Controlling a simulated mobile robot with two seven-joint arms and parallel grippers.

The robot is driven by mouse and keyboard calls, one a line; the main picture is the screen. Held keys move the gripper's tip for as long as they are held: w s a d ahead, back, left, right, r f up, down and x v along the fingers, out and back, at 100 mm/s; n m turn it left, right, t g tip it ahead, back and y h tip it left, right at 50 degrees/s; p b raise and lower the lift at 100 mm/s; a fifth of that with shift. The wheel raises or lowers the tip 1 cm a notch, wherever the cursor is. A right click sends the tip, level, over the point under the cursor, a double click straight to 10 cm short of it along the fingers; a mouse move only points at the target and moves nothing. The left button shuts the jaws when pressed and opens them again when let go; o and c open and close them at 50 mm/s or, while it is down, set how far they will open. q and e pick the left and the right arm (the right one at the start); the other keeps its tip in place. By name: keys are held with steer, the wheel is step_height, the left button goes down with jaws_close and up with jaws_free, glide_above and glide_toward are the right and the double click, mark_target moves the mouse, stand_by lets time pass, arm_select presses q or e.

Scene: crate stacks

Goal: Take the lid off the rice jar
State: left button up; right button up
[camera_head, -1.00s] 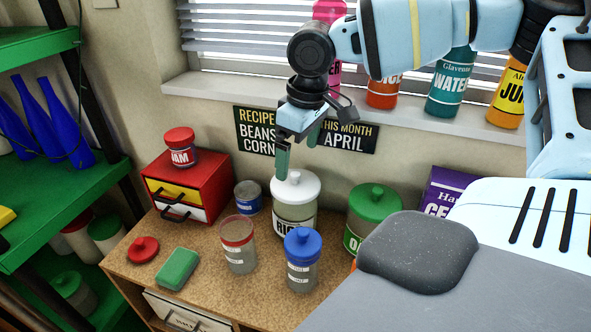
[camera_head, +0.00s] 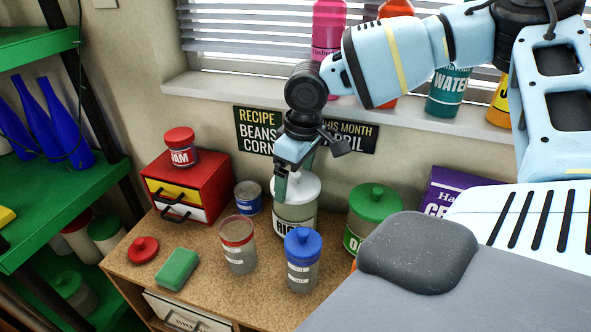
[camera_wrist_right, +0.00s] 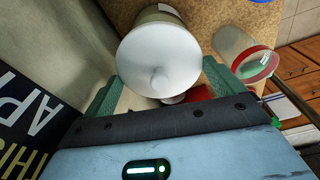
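The rice jar (camera_head: 294,221) stands upright on the wooden cabinet top, its white lid (camera_head: 297,191) on it. My right gripper (camera_head: 293,183) points down over the lid, hiding part of it and its knob in the head view. In the right wrist view the round white lid (camera_wrist_right: 158,55) with its knob lies between and just beyond the green fingers (camera_wrist_right: 162,85). The fingers are spread wide with nothing held; I cannot tell whether they touch the lid. My left gripper is out of view.
A red-rimmed open jar (camera_head: 238,247) and a blue-lidded jar (camera_head: 302,262) stand in front of the rice jar. A green-lidded jar (camera_head: 374,205) is to its right, a small can (camera_head: 248,197) to its left. A red lid (camera_head: 143,249) and green sponge (camera_head: 177,268) lie front left.

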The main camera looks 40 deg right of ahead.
mark_target(296, 175)
steer(key=shift+c, duration=1.1)
steer(key=shift+r, duration=0.15)
steer(key=shift+r, duration=0.6)
steer(key=shift+s+r, duration=0.2)
steer(key=shift+r, duration=0.35)
steer(key=shift+s+r, duration=0.2)
steer(key=shift+r, duration=0.35)
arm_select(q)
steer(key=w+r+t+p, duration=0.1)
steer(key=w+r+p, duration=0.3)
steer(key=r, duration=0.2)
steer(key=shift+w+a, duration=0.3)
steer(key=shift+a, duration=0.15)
arm_select(e)
steer(key=s+r, duration=0.1)
steer(key=s, duration=1.4)
steer(key=shift+s+a+r, duration=0.15)
steer(key=shift+a, duration=0.05)
